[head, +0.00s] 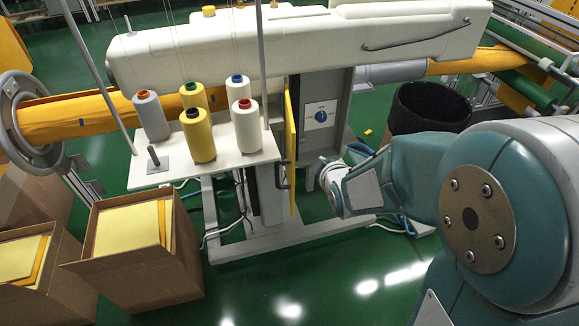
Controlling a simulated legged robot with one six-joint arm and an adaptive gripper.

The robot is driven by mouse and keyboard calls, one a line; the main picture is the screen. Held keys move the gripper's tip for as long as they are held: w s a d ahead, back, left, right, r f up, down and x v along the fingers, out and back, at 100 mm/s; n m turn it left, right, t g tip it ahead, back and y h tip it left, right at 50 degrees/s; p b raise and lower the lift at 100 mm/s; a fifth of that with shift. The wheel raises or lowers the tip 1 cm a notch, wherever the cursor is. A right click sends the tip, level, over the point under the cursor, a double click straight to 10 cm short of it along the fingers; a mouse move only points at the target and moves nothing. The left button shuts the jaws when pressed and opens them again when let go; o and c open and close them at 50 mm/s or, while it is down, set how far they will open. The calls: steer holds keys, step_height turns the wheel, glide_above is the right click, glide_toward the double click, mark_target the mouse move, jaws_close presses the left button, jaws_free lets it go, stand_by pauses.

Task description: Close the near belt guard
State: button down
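The near belt guard looks to be the yellow panel (291,150) on the machine's grey column (322,95). I see it almost edge-on, standing out from the column, so it looks open. A grey bar handle (282,175) is on its left side. My arm reaches in from the right, and its wrist end with my gripper (326,172) is just right of the panel's lower part. A gap shows between them. The fingers are too small and too hidden by my wrist to tell whether they are open or shut.
A white shelf (215,170) with several thread cones stands left of the panel. Cardboard boxes (140,255) stand on the floor at lower left. A black bin (428,108) is behind my arm. A dial (320,115) is on the column. Green floor is clear in front.

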steer(key=w+a+f+n+t+y, duration=0.2)
steer(key=a+f+n+y, duration=0.1)
steer(key=a+f+n, duration=0.4)
steer(key=n+t+y, duration=0.2)
steer(key=n, duration=0.1)
glide_toward(279, 164)
steer(key=x, duration=0.7)
steer(key=shift+d, duration=0.8)
